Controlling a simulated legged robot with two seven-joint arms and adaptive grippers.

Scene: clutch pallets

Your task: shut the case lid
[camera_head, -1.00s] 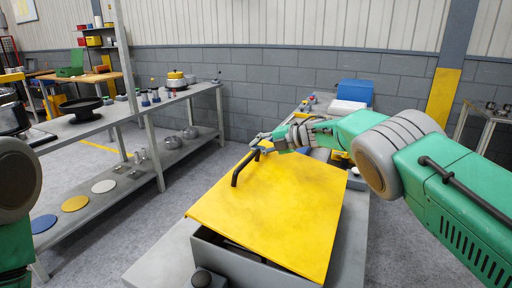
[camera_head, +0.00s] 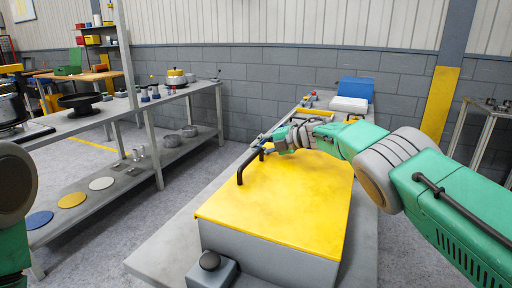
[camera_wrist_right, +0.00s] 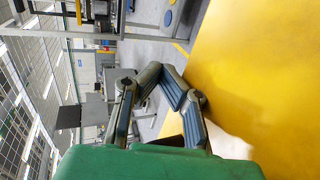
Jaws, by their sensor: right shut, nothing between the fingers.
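The case (camera_head: 270,262) is a grey box on the grey bench, with a yellow lid (camera_head: 285,205). The lid lies flat over the box, and no gap shows along its front edge. A dark handle (camera_head: 243,170) stands up at the lid's left side. My right gripper (camera_head: 265,141) is shut and empty at the far end of the handle, above the lid's far left corner; I cannot tell if it touches. The right wrist view shows its fingers (camera_wrist_right: 183,98) beside the yellow lid. My left gripper is out of view; only part of the left arm shows at the left edge.
A grey block with a dark round knob (camera_head: 210,261) sits at the case's front left. A shelf (camera_head: 150,110) with pots and discs is left, across open floor.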

